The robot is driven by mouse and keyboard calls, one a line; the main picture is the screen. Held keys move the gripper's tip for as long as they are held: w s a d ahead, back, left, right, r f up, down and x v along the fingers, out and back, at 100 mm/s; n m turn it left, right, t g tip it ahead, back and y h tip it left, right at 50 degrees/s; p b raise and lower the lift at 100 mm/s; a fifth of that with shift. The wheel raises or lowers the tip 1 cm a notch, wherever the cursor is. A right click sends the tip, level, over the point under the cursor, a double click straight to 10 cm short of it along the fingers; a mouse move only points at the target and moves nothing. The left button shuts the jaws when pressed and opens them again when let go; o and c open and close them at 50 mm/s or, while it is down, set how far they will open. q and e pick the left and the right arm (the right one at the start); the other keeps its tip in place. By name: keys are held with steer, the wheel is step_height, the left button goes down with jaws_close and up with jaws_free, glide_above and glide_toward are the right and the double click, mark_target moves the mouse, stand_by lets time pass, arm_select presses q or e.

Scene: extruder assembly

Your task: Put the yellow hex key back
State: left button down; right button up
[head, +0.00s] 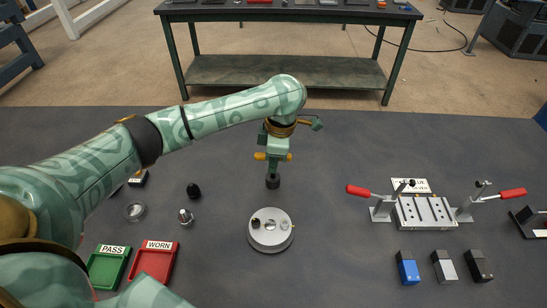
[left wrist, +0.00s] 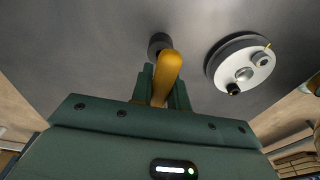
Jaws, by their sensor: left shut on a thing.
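My left gripper (head: 273,158) points down over the middle of the table, shut on the yellow hex key (head: 261,156). Only the key's yellow handle shows, sticking out on both sides of the fingers. In the left wrist view the yellow handle (left wrist: 170,68) stands out between the fingertips (left wrist: 164,88). A small dark round holder-like piece (head: 272,181) is directly below the gripper in the head view, and it also shows beyond the handle in the left wrist view (left wrist: 158,44). Whether the key touches it or is in it I cannot tell. My right gripper is out of view.
A round pale platform (head: 262,239) with small parts stands just in front. A fixture with red-handled clamps (head: 425,213) is at right, with blue, white and black blocks (head: 408,270) before it. Green PASS (head: 107,270) and red WORN (head: 151,266) trays are at left, near small loose parts.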

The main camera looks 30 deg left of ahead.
arm_select(q)
steer(key=shift+f, duration=0.65)
steer(key=c, duration=1.3)
jaws_free()
steer(key=r+p, duration=0.2)
steer(key=r, duration=0.3)
steer(key=d+r+p, duration=0.1)
steer(key=r+p, duration=0.1)
steer(key=r, duration=0.3)
steer(key=w+d+r+p, duration=0.1)
steer(key=r+p, duration=0.1)
steer(key=r, duration=0.4)
steer(key=shift+r, duration=0.1)
